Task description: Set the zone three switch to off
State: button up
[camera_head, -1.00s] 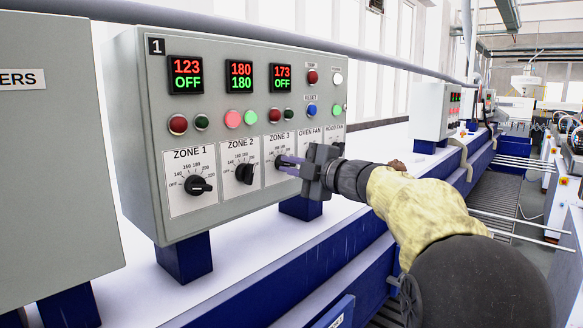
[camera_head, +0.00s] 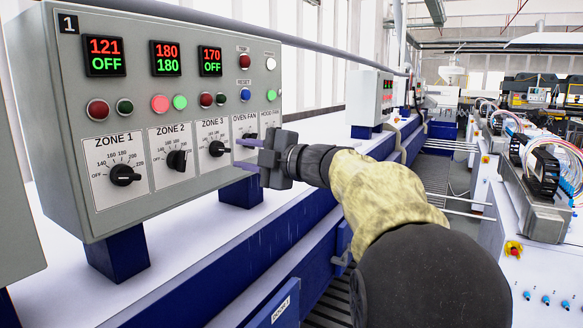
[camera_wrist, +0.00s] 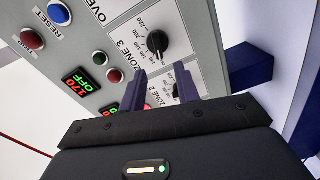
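The zone three switch (camera_head: 216,148) is a black rotary knob on the grey control panel (camera_head: 70,219). Its grip lies roughly level across the dial in the head view. The red-and-green display above it (camera_head: 210,62) reads 170 and OFF. The knob also shows in the wrist view (camera_wrist: 157,42), above my fingertips. My gripper (camera_head: 235,156) is open and empty, its purple fingers spread, just right of the knob and apart from it. It shows in the wrist view too (camera_wrist: 160,71), with clear space between its fingers and the knob.
The zone two knob (camera_head: 177,160) and zone one knob (camera_head: 124,175) are to the left. The oven fan dial (camera_head: 245,128) is close behind my fingers. Indicator lights and a blue reset button (camera_head: 245,95) are above.

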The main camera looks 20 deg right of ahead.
jog(key=b+v, duration=0.2)
jog(key=v, duration=0.9)
jog(key=shift+s+d, duration=0.2)
jog(key=shift+s, duration=0.1)
jog(key=w+d+f+m+t+h, duration=0.1)
jog(key=w+f+m+t+h, duration=0.3)
jog(key=w+f+m+h, duration=0.5)
notch_tip(320, 180, down, 12)
jog(key=s+m+g+h, duration=0.2)
jog(key=m+g, duration=0.2)
jog(key=m, duration=0.4)
jog(key=s+a+f+m+g, duration=0.1)
jog(key=s+a+f+g, duration=0.2)
jog(key=s+f, duration=0.4)
jog(key=s+a+f+m+g, duration=0.2)
jog(key=s+a+f+g, duration=0.2)
jog(key=s+f, duration=0.3)
jog(key=s+a+f+m+g, duration=0.2)
jog(key=s+f+g, duration=0.3)
jog(key=f, duration=0.5)
jog(key=shift+s+a+f, duration=0.4)
jog(key=shift+s+a, duration=0.5)
jog(key=shift+s, duration=0.05)
